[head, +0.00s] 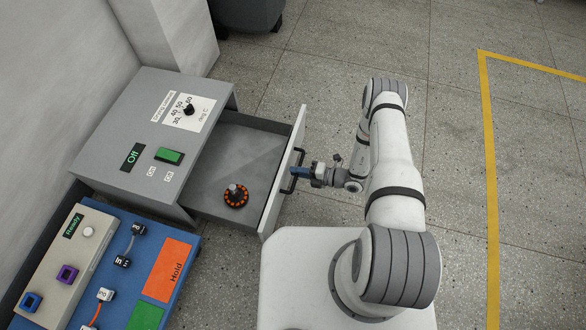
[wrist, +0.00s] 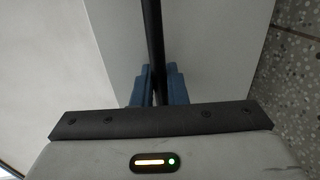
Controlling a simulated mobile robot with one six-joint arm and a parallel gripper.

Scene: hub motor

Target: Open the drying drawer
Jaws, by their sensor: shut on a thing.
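The drying drawer (head: 215,168) stands pulled well out of the grey drying cabinet (head: 105,165) in the head view. Its white front panel (head: 272,200) carries a black bar handle (head: 292,172). My gripper (head: 303,172) is at the handle, on the outer side of the front panel. In the wrist view the blue fingers (wrist: 158,88) are closed around the black handle bar (wrist: 152,40). A round dark part with an orange ring (head: 236,196) and a light centre lies inside the drawer.
The cabinet has a dial (head: 189,109), an "Off" display (head: 132,157) and a green switch (head: 169,156). A blue board (head: 190,262) with an orange "Hold" area lies in front of it. Open floor (head: 450,100) with yellow lines is at the right.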

